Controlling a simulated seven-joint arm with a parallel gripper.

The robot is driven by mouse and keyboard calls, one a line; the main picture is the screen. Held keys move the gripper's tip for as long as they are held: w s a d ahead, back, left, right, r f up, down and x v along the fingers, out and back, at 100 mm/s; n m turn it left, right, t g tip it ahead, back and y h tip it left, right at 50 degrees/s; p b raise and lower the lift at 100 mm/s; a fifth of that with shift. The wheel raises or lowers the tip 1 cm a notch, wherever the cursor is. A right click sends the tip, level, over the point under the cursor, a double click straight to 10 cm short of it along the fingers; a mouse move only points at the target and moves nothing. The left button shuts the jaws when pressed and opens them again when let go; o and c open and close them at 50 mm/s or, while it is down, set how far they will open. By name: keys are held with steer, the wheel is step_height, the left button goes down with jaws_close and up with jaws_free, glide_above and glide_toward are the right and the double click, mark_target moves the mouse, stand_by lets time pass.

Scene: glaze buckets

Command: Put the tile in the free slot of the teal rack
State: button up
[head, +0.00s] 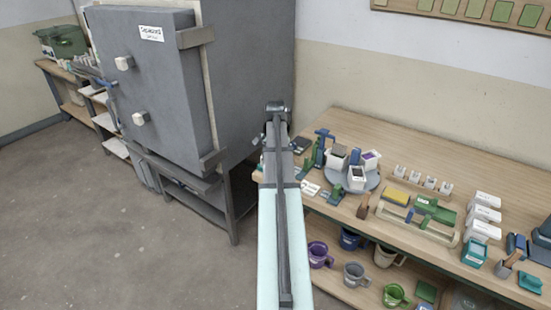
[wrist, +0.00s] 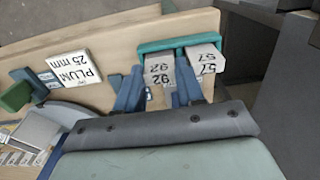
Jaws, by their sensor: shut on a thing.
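The teal rack (wrist: 160,44) shows as a bar near the front edge of the bench. A second pale tile (wrist: 207,62), marked 57, is at its right part. The far end of the held tile overlaps the rack's left part; I cannot tell whether it is in the slot or above it. In the head view my arm hides the gripper and the rack.
A grey turntable (head: 335,178) with white boxes is on the bench (head: 440,150). The large grey kiln (head: 150,80) is close on the left.

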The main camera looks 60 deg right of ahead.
steer(key=shift+f, duration=0.3)
stand_by(0.7)
steer(key=o, duration=1.1)
steer(key=shift+r, duration=3.5)
